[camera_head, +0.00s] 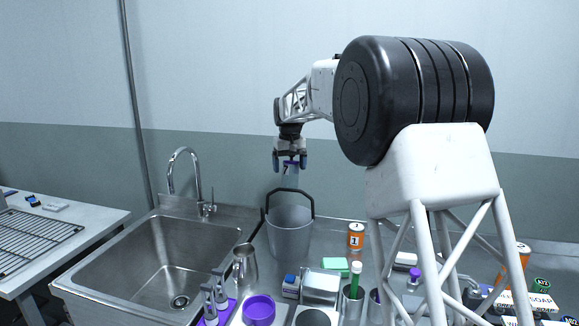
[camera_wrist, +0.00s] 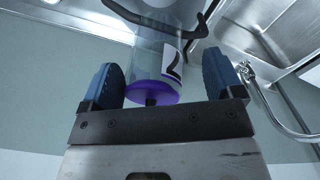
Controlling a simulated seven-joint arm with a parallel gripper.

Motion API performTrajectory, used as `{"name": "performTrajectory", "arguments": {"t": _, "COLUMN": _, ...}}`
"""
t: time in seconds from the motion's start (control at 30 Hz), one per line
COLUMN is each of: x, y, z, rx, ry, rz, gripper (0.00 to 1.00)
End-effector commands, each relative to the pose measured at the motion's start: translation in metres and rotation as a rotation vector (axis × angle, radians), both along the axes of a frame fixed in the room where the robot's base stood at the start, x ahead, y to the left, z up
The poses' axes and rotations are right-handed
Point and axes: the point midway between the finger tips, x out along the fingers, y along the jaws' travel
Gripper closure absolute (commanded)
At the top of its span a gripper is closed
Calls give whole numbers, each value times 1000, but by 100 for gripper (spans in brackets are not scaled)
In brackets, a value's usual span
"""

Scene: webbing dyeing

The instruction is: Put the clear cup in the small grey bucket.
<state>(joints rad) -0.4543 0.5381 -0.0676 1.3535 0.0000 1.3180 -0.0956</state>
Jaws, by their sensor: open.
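The clear cup (camera_wrist: 155,60), with a purple end (camera_wrist: 153,93) and a black-marked white label, is between my gripper's fingers in the wrist view. A gap shows between it and the right finger; I cannot tell whether it touches the left one. In the head view my gripper (camera_head: 290,163) points down above the small grey bucket (camera_head: 289,238), and the cup (camera_head: 290,170) shows small at the fingertips, purple end up. My gripper is open. The bucket stands upright on the counter with its black handle raised. Its inside is mostly hidden.
A steel sink (camera_head: 128,268) with a tap (camera_head: 186,168) is left of the bucket. A metal jug (camera_head: 245,268) stands in front of it, and an orange can (camera_head: 356,236) to its right.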

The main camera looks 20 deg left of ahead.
Motion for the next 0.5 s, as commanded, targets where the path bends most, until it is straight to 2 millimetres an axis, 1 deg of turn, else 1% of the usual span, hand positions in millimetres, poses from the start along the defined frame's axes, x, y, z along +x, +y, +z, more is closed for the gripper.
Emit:
{"name": "performTrajectory", "arguments": {"t": 0.17, "x": 0, "y": 0, "z": 11, "rx": 0, "ry": 0, "rz": 0, "gripper": 14}}
{"name": "performTrajectory", "arguments": {"t": 0.27, "x": 0, "y": 0, "z": 22, "rx": 1, "ry": -2, "rz": 0, "gripper": 14}}
{"name": "performTrajectory", "arguments": {"t": 0.5, "x": 0, "y": 0, "z": 58, "rx": 2, "ry": -3, "rz": 0, "gripper": 14}}
